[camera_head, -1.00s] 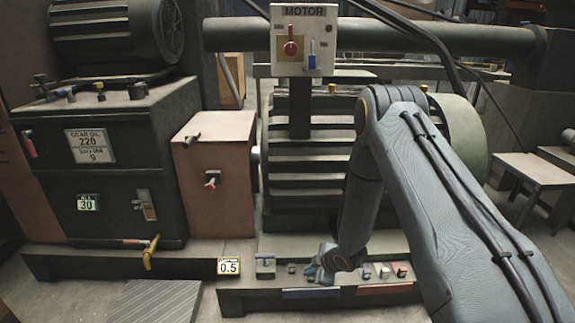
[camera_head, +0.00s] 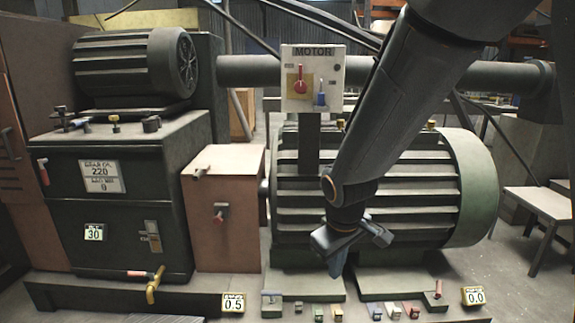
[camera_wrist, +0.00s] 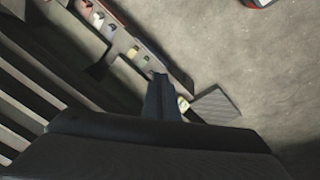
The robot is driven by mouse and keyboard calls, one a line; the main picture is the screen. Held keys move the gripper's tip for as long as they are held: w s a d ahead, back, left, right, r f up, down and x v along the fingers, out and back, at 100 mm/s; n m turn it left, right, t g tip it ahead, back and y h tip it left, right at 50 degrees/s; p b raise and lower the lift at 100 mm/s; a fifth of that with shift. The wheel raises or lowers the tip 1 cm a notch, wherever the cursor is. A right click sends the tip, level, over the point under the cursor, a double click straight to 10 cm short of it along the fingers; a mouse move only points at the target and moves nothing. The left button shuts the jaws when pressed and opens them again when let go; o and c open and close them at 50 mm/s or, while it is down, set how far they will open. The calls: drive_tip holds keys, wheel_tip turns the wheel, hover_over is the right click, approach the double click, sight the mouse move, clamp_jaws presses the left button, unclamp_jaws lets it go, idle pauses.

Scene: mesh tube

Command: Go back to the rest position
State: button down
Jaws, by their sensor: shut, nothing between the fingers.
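My gripper (camera_head: 338,265) is shut and empty. In the head view it points down in front of the large ribbed motor (camera_head: 390,190), above the row of small switches on the base. My arm comes down to it from the upper right and hides part of the motor. In the wrist view my closed fingers (camera_wrist: 162,97) point toward the base edge and the floor, with nothing between them.
Several small coloured switches (camera_head: 375,311) line the base below my gripper. A MOTOR panel (camera_head: 312,80) with a red and a blue control stands left of my arm. A dark green cabinet (camera_head: 120,215) and a brown box (camera_head: 222,210) stand further left. Open floor (camera_wrist: 255,70) shows in the wrist view.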

drive_tip(key=s+a+r+m+g, duration=0.15)
drive_tip(key=s+r, duration=0.35)
drive_tip(key=s, duration=0.5)
drive_tip(key=s+r+m+g, duration=0.2)
drive_tip(key=s+r+m, duration=0.15)
drive_tip(key=s, duration=0.75)
drive_tip(key=d+r+m+p, duration=0.2)
drive_tip(key=d+r+p, duration=0.7)
drive_tip(key=p, duration=1.1)
wheel_tip(320, 180, up, 3)
drive_tip(key=shift+w+d+f, duration=0.2)
drive_tip(key=shift+w+d, duration=0.1)
drive_tip(key=shift+d, duration=0.05)
drive_tip(key=shift+t, duration=0.25)
